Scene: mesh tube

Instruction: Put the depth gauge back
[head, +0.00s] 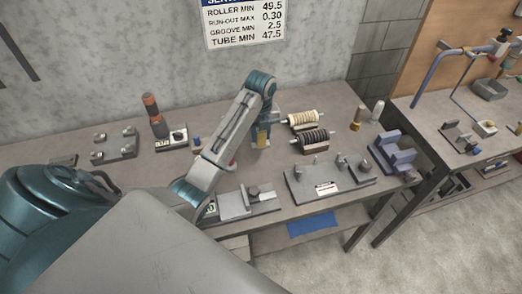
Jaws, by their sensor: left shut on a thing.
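My left arm comes in from the left and bends down over the bench. Its gripper (264,124) is partly hidden by its own wrist and is shut on a small yellow and grey thing, likely the depth gauge (261,139). The thing is upright, close to the bench top; I cannot tell whether it touches. A small red part shows left of it, beside my arm link. My right gripper is not in view.
A grey fixture plate (300,187) and a blue clamp block (397,151) stand further right. A dark and orange cylinder (154,116) stands at left. A second bench (415,110) is at far right.

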